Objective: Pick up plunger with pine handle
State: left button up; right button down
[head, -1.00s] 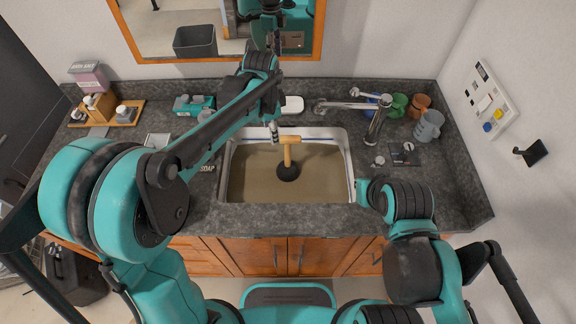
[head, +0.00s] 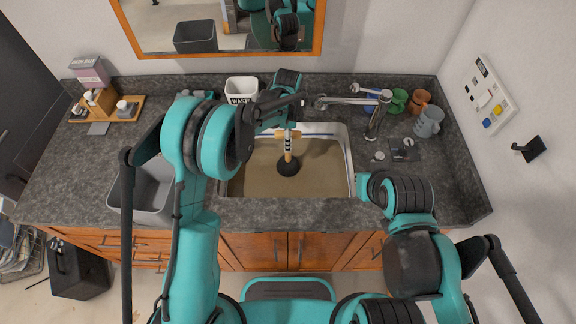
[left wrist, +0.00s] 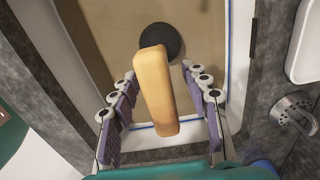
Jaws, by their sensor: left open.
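The plunger stands in the sink, its black rubber cup (head: 288,166) on the tan sink bottom. Its pine handle (head: 288,149) rises toward my left gripper (head: 288,132). In the left wrist view the pale wooden handle (left wrist: 157,92) points up toward the camera, with the dark cup (left wrist: 161,42) beyond it. My left gripper (left wrist: 160,78) is open, with purple-padded fingers on both sides of the handle. A gap shows on each side, clearer at the right. My right arm is folded at the right; its gripper cannot be made out.
The sink rim (head: 351,165) surrounds the plunger. A chrome faucet (head: 376,118) and several mugs (head: 428,122) stand to the right. A white waste bin (head: 241,88) is behind the sink, and a grey bin (head: 150,196) is at the left. The right front counter is clear.

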pick_arm(q)
jog(key=shift+f, duration=0.5)
grip_shut()
